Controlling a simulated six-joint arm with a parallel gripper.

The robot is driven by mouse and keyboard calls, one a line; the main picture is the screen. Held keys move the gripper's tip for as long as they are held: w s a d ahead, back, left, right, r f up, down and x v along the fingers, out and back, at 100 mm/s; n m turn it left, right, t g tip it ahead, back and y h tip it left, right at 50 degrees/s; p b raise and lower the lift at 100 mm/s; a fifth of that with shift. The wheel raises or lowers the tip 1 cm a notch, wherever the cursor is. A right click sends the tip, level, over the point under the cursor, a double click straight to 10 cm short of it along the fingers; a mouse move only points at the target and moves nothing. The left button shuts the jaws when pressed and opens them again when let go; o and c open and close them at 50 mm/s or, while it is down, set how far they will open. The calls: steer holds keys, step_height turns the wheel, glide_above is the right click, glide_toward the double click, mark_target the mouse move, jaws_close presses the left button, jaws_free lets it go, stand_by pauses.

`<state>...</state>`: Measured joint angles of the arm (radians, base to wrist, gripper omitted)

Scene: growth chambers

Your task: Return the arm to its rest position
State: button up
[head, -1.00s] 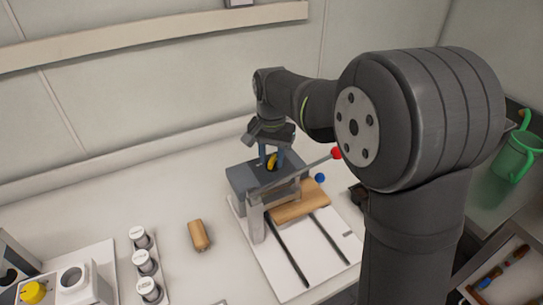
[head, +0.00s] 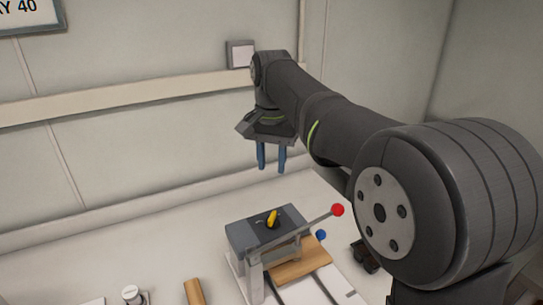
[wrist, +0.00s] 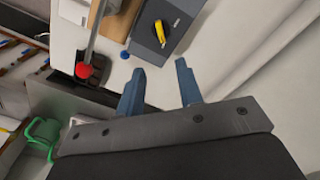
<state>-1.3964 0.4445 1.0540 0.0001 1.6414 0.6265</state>
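My gripper (head: 271,157) is raised above the bench, in front of the back wall, with its two blue fingers apart and nothing between them. In the wrist view the open fingers (wrist: 160,88) also show empty. Below it stands a grey box-like device (head: 245,231) with a yellow knob or handle (head: 272,217) on a dark round spot on its top. The yellow part also shows in the wrist view (wrist: 161,32). A clear gap lies between the fingertips and the device.
A lever with a red ball end (head: 338,210) sticks out from the device, with a blue ball (head: 321,235) near it. A wooden block (head: 302,262) lies in front. A green watering can (wrist: 42,133) is at the wrist view's lower left.

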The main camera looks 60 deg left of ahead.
mark_target(271, 217)
steer(key=shift+r, duration=0.6)
step_height(271, 217, down, 18)
steer(key=shift+r, duration=0.25)
stand_by(0.5)
steer(key=shift+r, duration=0.1)
